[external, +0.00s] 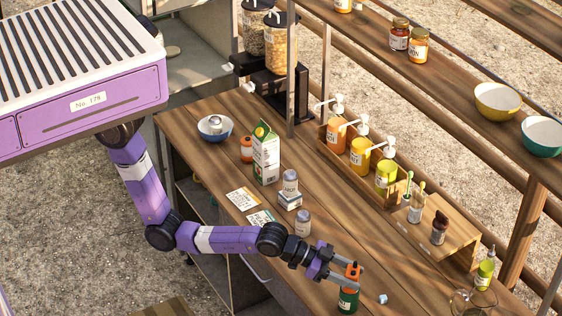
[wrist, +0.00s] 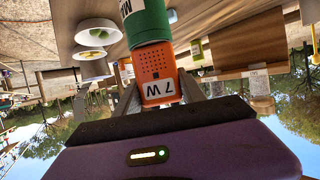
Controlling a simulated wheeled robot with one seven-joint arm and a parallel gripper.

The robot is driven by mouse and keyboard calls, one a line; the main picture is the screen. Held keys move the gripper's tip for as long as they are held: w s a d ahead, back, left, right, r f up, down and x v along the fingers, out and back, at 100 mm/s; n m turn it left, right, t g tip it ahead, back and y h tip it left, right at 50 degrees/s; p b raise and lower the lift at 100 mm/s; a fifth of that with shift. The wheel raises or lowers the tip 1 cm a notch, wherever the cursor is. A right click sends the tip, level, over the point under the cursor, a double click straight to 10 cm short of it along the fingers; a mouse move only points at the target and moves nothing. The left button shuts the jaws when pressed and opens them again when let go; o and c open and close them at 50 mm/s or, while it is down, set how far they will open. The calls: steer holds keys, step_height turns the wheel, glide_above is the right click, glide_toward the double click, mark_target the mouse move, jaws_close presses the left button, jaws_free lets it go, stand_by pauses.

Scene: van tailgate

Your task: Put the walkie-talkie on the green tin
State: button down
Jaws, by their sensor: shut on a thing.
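The walkie-talkie (external: 352,271) is orange with a dark top and stands upright between the fingers of my gripper (external: 358,278), which is shut on it. In the wrist view, which is upside down, the walkie-talkie (wrist: 157,62) shows its speaker holes and a white label between the two fingers (wrist: 158,90). The green tin (external: 348,301) is directly under the walkie-talkie on the wooden counter. The tin also shows in the wrist view (wrist: 148,24), its end against the walkie-talkie's lower end. I cannot tell whether full contact is made.
A small pale blue cube (external: 383,298) lies right of the tin. A grey-lidded jar (external: 303,222) stands behind it. A clear glass (external: 466,302) and a green bottle (external: 485,272) stand at the right. A wooden stand (external: 445,228) with small bottles is behind.

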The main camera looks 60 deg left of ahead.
steer(key=c, duration=0.7)
jaws_free()
steer(key=shift+f, duration=0.1)
steer(key=shift+r, duration=0.25)
steer(key=v, duration=1.2)
steer(key=s+a+f+n+t+y, duration=0.2)
steer(key=a+f, duration=0.2)
steer(key=a, duration=0.9)
steer(key=s+a+f+n+t+y, duration=0.1)
steer(key=s+a+f+n+y, duration=0.2)
steer(key=a, duration=0.9)
steer(key=s+a+r+n+y, duration=0.1)
steer(key=s+a+r, duration=0.1)
steer(key=s+a, duration=0.3)
steer(key=s+a+r+n+t+y, duration=0.1)
steer(key=s+a+r+y, duration=0.1)
steer(key=s+a, duration=0.3)
steer(key=s+a+r+n+t+y+b, duration=0.1)
steer(key=s+a+r+n, duration=0.1)
steer(key=s+a, duration=0.2)
steer(key=shift+s+a+y, duration=0.15)
steer(key=shift+s+a, duration=0.05)
steer(key=shift+a, duration=0.35)
steer(key=shift+s+a+y, duration=0.15)
steer(key=shift+s+a, duration=0.05)
steer(key=shift+a, duration=0.3)
